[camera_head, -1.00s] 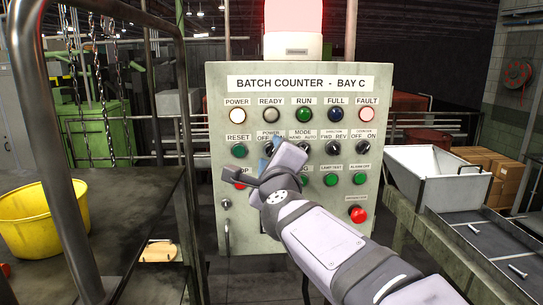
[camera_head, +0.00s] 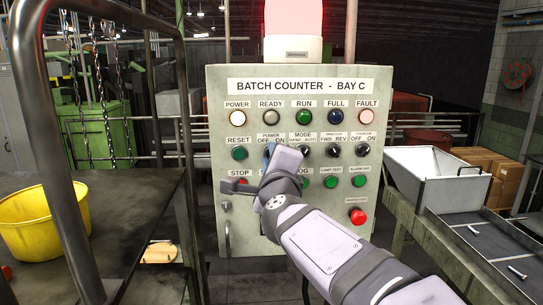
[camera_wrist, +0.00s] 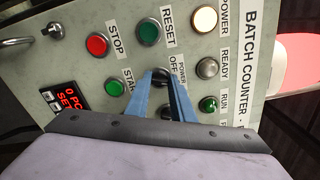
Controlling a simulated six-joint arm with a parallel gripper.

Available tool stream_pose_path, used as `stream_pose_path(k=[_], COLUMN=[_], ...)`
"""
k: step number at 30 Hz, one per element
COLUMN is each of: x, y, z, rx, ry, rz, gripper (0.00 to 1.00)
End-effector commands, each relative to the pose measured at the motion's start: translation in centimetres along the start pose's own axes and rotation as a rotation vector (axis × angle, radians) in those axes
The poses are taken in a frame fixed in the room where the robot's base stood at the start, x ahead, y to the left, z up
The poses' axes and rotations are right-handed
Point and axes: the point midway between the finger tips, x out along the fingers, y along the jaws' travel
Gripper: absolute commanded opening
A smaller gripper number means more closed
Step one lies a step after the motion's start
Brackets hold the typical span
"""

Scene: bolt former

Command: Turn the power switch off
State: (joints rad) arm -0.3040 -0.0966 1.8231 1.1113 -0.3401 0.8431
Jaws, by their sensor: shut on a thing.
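The power switch is a black rotary knob (camera_wrist: 162,76) under the POWER OFF/ON label, in the second row of the grey control panel (camera_head: 219,90). My gripper (camera_head: 268,154) reaches it from the front. In the wrist view, the two blue fingers of my gripper (camera_wrist: 164,88) are shut on the knob from either side. In the head view my gripper covers most of the knob, so its pointing direction cannot be read. The POWER lamp (camera_head: 237,118) at the upper left glows warm white; it also glows in the wrist view (camera_wrist: 205,19).
Close by are the green RESET button (camera_head: 239,154), the red STOP button (camera_wrist: 97,45) and the MODE knob (camera_head: 303,151). A red emergency button (camera_head: 357,216) sits at the lower right. A metal rail stands left, a white hopper (camera_head: 438,178) right.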

Motion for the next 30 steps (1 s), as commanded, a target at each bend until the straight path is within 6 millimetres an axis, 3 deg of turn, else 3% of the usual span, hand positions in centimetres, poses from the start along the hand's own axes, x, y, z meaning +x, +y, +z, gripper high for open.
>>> stream_pose_path(k=[21,30], x=[0.01,0.00], y=[0.00,0.08], z=[-0.02,-0.07], rx=[-0.647,-0.828], ry=[0.001,0.001], rz=[0.001,-0.001], gripper=[0.00,0.00])
